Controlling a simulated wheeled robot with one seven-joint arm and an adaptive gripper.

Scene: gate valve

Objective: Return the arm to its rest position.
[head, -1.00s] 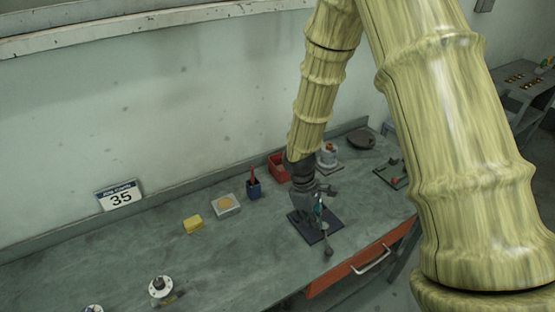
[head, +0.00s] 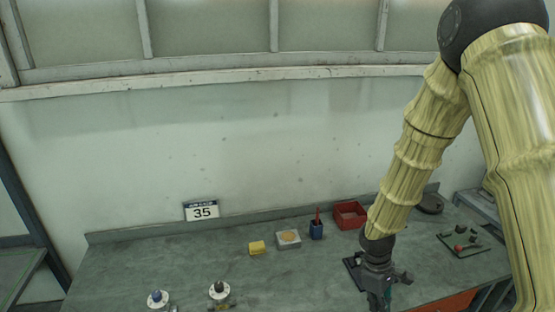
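My arm, in a yellow-green ribbed cover, comes down from the upper right. My gripper (head: 377,292) hangs at its end over the right part of the workbench, pointing down. The bottom edge of the view cuts off its fingers, so I cannot tell whether it is open, shut or holding something. A small teal patch shows beside it. A dark flat plate (head: 352,266) lies on the bench just left of and behind the gripper, partly covered by it.
The grey bench (head: 130,270) runs along a wall with a "35" sign (head: 202,211).

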